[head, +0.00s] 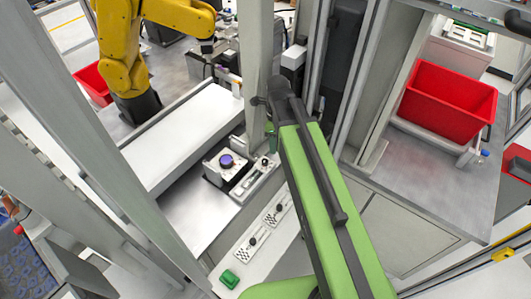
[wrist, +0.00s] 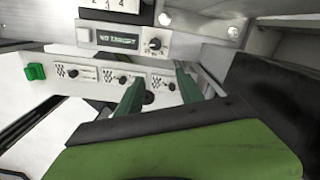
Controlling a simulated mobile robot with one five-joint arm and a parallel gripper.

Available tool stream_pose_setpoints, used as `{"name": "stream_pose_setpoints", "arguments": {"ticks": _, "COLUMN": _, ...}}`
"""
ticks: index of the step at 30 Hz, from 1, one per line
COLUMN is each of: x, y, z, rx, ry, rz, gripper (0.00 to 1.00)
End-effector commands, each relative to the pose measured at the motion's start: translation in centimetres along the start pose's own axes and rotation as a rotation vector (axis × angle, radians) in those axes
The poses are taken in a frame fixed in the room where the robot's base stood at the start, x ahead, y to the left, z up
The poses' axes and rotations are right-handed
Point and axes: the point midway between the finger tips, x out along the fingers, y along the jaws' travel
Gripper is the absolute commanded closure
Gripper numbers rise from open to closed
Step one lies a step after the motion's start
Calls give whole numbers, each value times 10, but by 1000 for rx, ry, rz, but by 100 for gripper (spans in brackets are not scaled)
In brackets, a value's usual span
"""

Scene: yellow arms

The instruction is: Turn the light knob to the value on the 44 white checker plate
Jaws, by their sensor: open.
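In the wrist view, a white strip carries several black-and-white checker plates, including a left plate (wrist: 74,73), a middle plate (wrist: 110,77) and a right plate (wrist: 157,82), each with a small dark knob. Their numbers are too small to read. Above them is a dark text display (wrist: 118,39) with a round knob (wrist: 154,45) to its right. I cannot tell which knob is the light knob. My gripper (wrist: 159,75) is open, its two green fingers in front of the right plate, partly hiding the strip. No contact shows. In the head view, two plates (head: 250,242) show; my arm hides the rest.
A green button (wrist: 35,72) sits at the strip's left end. A box with a purple disc (head: 227,161) stands behind the strip. A grey post (head: 258,60) rises close to my arm. A yellow robot arm (head: 122,45) stands at back left, a red bin (head: 447,100) at right.

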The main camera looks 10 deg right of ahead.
Motion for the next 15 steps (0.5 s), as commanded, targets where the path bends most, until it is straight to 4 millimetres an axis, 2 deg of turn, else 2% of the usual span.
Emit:
{"name": "stream_pose_setpoints", "arguments": {"ticks": 1, "x": -32, "y": -5, "z": 12, "rx": 47, "ry": 0, "rz": 0, "gripper": 56}}
{"name": "stream_pose_setpoints", "arguments": {"ticks": 6, "x": -59, "y": -2, "z": 33, "rx": 19, "ry": 0, "rz": 0, "gripper": 56}}
{"name": "stream_pose_setpoints", "arguments": {"ticks": 10, "x": -64, "y": 2, "z": 38, "rx": 8, "ry": 0, "rz": 0, "gripper": 56}}
{"name": "stream_pose_setpoints", "arguments": {"ticks": 15, "x": -59, "y": 2, "z": 38, "rx": 6, "ry": 0, "rz": 0, "gripper": 56}}
